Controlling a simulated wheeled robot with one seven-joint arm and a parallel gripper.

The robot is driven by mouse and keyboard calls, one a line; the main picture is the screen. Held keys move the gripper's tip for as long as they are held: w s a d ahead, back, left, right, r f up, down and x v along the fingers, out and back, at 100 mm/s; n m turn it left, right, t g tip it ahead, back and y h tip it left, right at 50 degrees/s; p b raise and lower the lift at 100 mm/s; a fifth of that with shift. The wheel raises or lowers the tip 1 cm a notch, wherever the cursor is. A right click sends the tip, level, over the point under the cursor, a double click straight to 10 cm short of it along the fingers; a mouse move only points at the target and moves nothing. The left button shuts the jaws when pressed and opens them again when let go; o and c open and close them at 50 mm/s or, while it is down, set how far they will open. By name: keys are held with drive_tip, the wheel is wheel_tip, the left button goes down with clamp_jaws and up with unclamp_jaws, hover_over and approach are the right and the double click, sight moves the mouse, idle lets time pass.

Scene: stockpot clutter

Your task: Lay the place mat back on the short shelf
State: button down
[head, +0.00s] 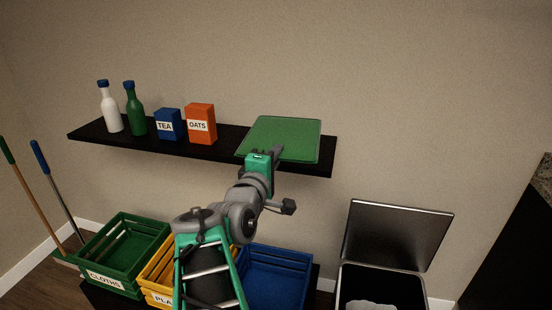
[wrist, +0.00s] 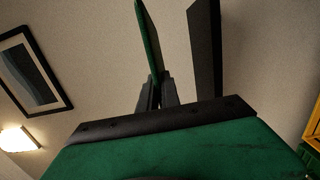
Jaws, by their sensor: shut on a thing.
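The green place mat (head: 287,135) is roughly level over the right end of the short black shelf (head: 225,153). My gripper (head: 274,154) is shut on the mat's near edge. In the wrist view the mat (wrist: 149,40) shows nearly edge-on between the fingers of my gripper (wrist: 154,92). The dark shelf (wrist: 204,50) shows beside it there, with a strip of wall between, so the mat appears apart from the shelf. The mat hides the shelf's top beneath it in the head view.
On the shelf, left of the mat, stand an orange oats box (head: 201,124), a blue tea box (head: 169,124), a green bottle (head: 135,112) and a white bottle (head: 110,109). Below are green (head: 120,250), yellow (head: 158,272) and blue (head: 275,275) crates. An open-lidded bin (head: 390,240) stands right.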

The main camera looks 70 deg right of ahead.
drive_tip(key=w+d+f, duration=0.7)
drive_tip(key=d+f, duration=0.5)
drive_tip(key=f, duration=0.1)
drive_tip(key=shift+b, duration=0.45)
drive_tip(key=c, duration=2)
unclamp_jaws()
drive_tip(key=shift+d, duration=0.1)
drive_tip(key=o, duration=0.4)
drive_tip(key=shift+o, duration=0.2)
